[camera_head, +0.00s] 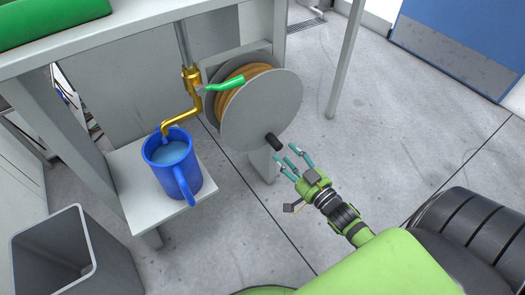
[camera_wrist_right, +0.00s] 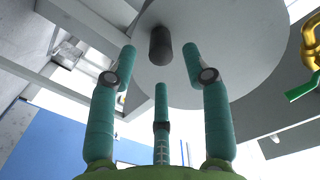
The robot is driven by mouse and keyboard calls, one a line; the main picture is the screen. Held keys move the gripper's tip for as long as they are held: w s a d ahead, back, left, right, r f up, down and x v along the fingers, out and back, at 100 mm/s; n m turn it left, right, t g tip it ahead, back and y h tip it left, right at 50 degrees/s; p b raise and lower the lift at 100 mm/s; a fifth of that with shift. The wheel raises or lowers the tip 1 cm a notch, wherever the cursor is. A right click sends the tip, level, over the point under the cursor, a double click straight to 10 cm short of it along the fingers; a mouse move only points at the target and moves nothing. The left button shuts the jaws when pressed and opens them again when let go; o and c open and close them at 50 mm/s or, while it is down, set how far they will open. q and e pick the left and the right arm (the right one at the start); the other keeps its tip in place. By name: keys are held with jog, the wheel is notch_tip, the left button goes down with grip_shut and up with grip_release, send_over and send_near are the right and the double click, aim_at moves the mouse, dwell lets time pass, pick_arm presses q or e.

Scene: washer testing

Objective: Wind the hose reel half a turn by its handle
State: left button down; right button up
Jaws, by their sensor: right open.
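The hose reel (camera_head: 262,108) has a grey disc on its near side and brown hose wound behind it, and stands at the middle of the head view. Its black handle (camera_head: 274,142) sticks out near the disc's lower edge. My right gripper (camera_head: 295,160) is open and empty, just below and to the right of the handle, apart from it. In the right wrist view the disc (camera_wrist_right: 225,50) fills the upper part, and the handle (camera_wrist_right: 160,45) lies ahead, between the spread teal fingers (camera_wrist_right: 160,75). My left gripper is not in view.
A brass tap (camera_head: 190,85) with a green lever (camera_head: 225,85) is close left of the reel. A blue mug (camera_head: 172,165) of water stands on a small shelf (camera_head: 130,180) below it. A grey bin (camera_head: 55,250) is at lower left. The floor right of the reel is clear.

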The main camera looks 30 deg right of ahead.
aim_at(280, 149)
jog(key=w, duration=0.3)
jog(key=w+b, duration=0.1)
jog(key=w, duration=0.2)
jog(key=shift+w+a, duration=0.2)
jog(key=shift+w, duration=0.2)
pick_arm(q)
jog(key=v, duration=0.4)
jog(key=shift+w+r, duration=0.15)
pick_arm(e)
grip_shut()
